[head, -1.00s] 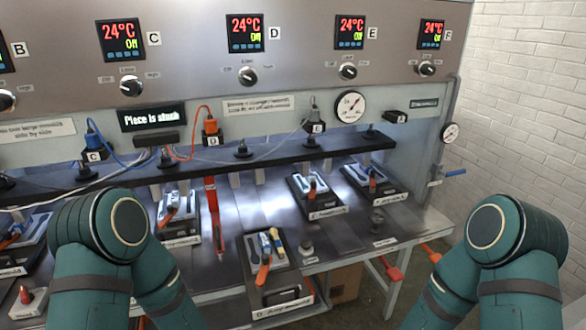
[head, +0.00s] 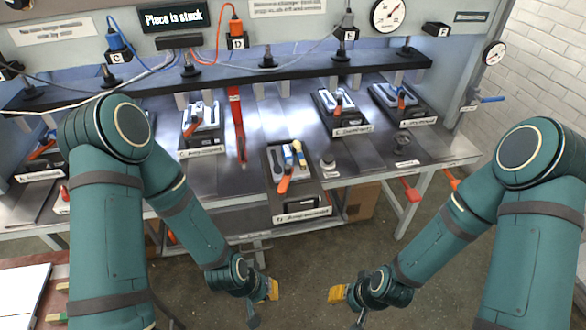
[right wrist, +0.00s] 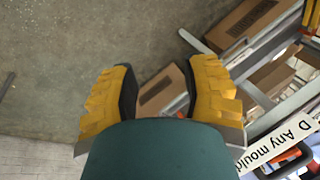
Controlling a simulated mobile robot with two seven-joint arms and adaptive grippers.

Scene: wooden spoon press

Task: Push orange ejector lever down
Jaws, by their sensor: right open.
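Several moulds on the press table carry orange levers. The front mould (head: 318,207) has an orange lever (head: 284,184) at its left side. Other orange levers show on the left mould (head: 192,127), on the back middle mould (head: 338,107) and on the back right mould (head: 401,103). A long red-orange bar (head: 238,130) stands between the left and front moulds. My left gripper (head: 272,290) hangs low in front of the table, away from all levers; its jaws are unclear. My right gripper (head: 338,294) hangs beside it; the right wrist view shows its yellow fingers (right wrist: 163,95) apart and empty.
A black sign (head: 174,17) reads "Piece is stuck". A black rail (head: 270,74) with cables runs above the moulds. A cardboard box (head: 361,202) stands under the table. A wooden surface with a white sheet (head: 22,290) is at the lower left. The floor between my arms is clear.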

